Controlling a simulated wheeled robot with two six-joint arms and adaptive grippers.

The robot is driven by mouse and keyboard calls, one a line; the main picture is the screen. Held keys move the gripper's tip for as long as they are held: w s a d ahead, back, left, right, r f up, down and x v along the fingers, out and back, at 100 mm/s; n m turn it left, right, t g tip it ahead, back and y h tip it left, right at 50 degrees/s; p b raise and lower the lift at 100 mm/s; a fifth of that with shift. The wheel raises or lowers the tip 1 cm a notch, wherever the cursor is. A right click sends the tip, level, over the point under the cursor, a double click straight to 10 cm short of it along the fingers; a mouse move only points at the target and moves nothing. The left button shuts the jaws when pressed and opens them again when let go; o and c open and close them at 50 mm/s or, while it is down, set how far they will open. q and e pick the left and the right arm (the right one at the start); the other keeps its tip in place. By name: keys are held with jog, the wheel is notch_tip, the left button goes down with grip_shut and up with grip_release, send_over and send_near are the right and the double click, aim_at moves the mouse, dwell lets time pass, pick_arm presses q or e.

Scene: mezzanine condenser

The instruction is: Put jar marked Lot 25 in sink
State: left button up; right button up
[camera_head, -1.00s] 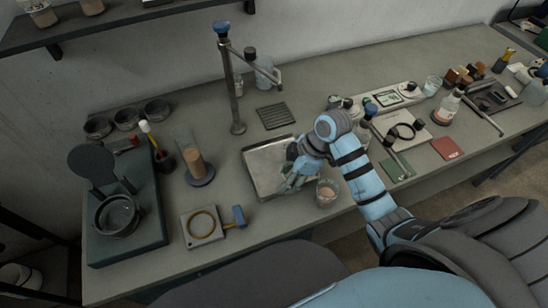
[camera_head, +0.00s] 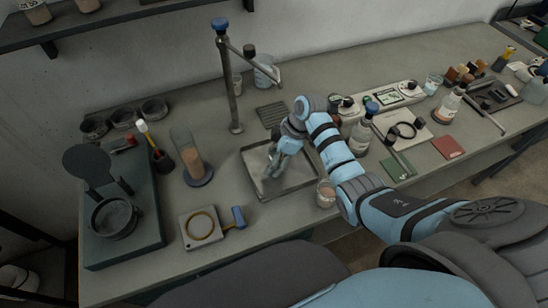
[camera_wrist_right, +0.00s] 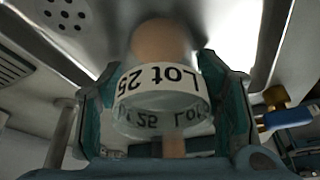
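The jar marked Lot 25 (camera_wrist_right: 160,85) fills the middle of the right wrist view. It is clear, with brown contents and a white label that reads upside down there. My right gripper (camera_wrist_right: 165,110) has one finger on each side of it, and both appear to touch it. In the head view, my right gripper (camera_head: 271,172) points down over the shallow metal sink (camera_head: 301,184). The jar is mostly hidden by the gripper there, and I cannot tell whether it rests on the sink floor. My left gripper is not in view.
Another jar with brown contents (camera_head: 325,194) stands at the sink's right front corner. The tap (camera_head: 234,85) rises behind left, and a ribbed mat (camera_head: 272,115) lies behind. A cylinder on a base (camera_head: 191,158) stands to the left.

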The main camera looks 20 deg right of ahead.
jog(key=shift+r, duration=0.25)
jog(key=v, duration=1.2)
jog(key=shift+p, duration=0.35)
jog(key=shift+f, duration=0.1)
